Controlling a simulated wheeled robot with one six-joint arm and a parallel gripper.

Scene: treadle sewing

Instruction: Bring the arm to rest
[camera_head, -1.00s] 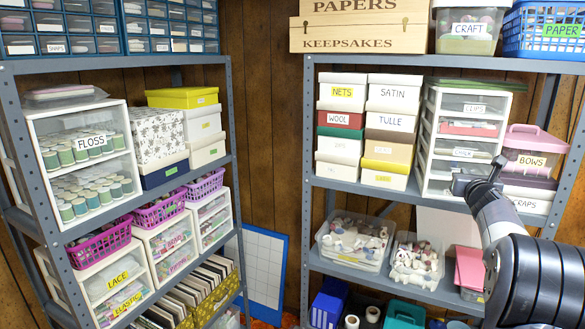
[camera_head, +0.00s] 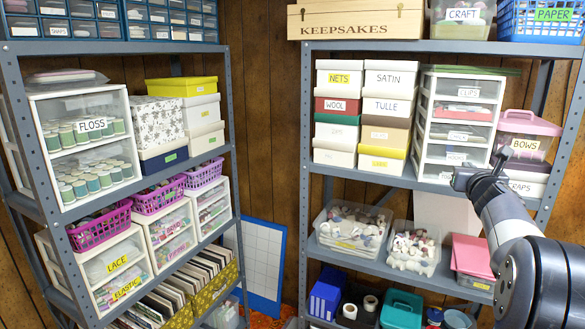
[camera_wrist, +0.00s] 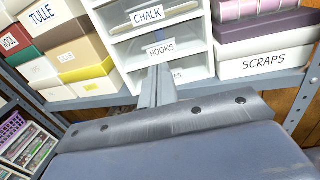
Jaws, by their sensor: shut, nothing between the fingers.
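My arm enters the head view from the lower right. Its far end (camera_head: 480,178) is in front of the right shelf unit, near the white drawer tower (camera_head: 427,110).
The right shelf (camera_head: 330,171) holds fabric boxes (camera_head: 390,107), a pink-lidded BOWS box (camera_head: 525,143) and a SCRAPS box (camera_wrist: 264,62). Clear bins (camera_head: 352,228) stand on the shelf below. The left shelf unit (camera_head: 222,110) is well apart from the arm.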

